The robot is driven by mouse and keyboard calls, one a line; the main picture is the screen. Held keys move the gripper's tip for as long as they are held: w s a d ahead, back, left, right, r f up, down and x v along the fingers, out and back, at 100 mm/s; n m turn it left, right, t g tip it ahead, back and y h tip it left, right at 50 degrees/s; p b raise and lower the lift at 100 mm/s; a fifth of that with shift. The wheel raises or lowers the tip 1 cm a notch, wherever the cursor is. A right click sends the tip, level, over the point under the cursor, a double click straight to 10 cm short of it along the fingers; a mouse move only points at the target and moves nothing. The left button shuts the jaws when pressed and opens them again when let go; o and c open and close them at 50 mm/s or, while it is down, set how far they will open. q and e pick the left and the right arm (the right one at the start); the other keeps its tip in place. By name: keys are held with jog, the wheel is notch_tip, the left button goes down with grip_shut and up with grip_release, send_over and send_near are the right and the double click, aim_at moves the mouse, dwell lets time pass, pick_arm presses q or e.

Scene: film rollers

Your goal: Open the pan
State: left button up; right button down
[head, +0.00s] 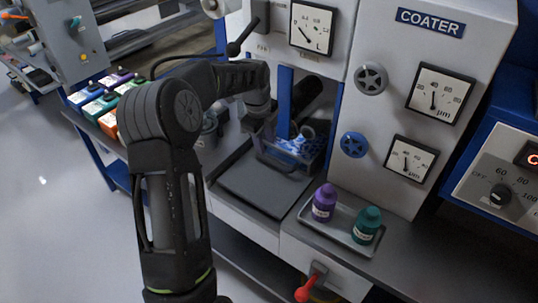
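A small pan (318,158) with blue and white contents sits in the recess of the coater, behind a flat dark plate (262,188). A grey bar runs along the pan's front edge. My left gripper (262,140) points down at the left end of the pan, close to that bar. Its fingertips are small and partly hidden by the wrist, so I cannot tell whether they touch the bar or are open or shut. My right gripper does not show.
A grey tray (312,228) with a purple bottle (324,203) and a teal bottle (366,225) stands right of the plate. A blue knob (354,145) and gauges are on the coater front. A red-handled valve (308,288) sticks out below. Colored containers (108,102) stand at left.

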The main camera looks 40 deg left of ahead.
aim_at(268, 159)
pick_arm(q)
jog(key=shift+w+f+p, duration=0.2)
jog(key=shift+w+f, duration=0.05)
jog(key=shift+f, duration=1.05)
jog(key=shift+w+f+p, duration=0.25)
jog(key=shift+f, duration=1)
jog(key=shift+w+f+p, duration=0.2)
jog(key=shift+w+f, duration=0.05)
jog(key=shift+f, duration=1.05)
jog(key=shift+c, duration=0.5)
grip_shut()
